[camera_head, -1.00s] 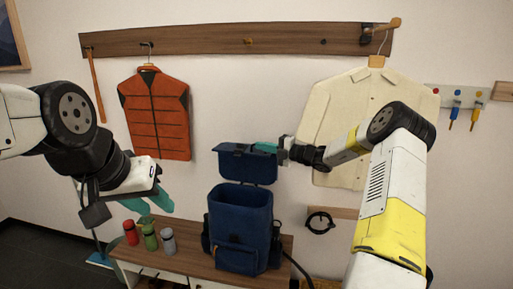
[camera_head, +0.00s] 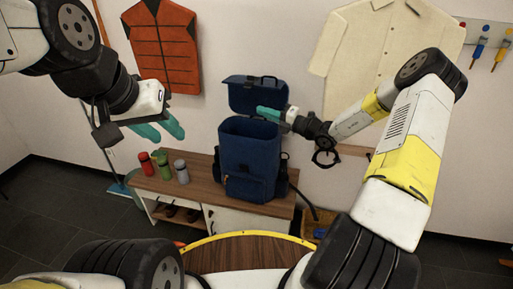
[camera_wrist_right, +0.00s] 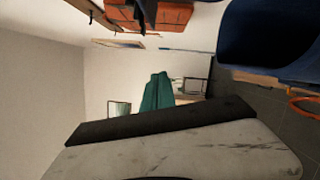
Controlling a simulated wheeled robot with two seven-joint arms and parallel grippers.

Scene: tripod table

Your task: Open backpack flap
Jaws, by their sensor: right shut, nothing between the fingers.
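The blue backpack (camera_head: 250,165) stands upright on the wooden bench, its top opening showing. Its flap (camera_head: 255,95) stands raised behind the opening, against the wall side. My right gripper (camera_head: 268,113) is shut and empty at the flap's lower right edge, just above the opening; I cannot tell whether it touches.
A red bottle (camera_head: 146,163), a green bottle (camera_head: 163,167) and a grey bottle (camera_head: 182,172) stand on the bench (camera_head: 205,185) left of the backpack. An orange vest (camera_head: 163,45) and a cream jacket (camera_head: 380,50) hang on the wall behind. A round wooden tabletop (camera_head: 240,255) is in front.

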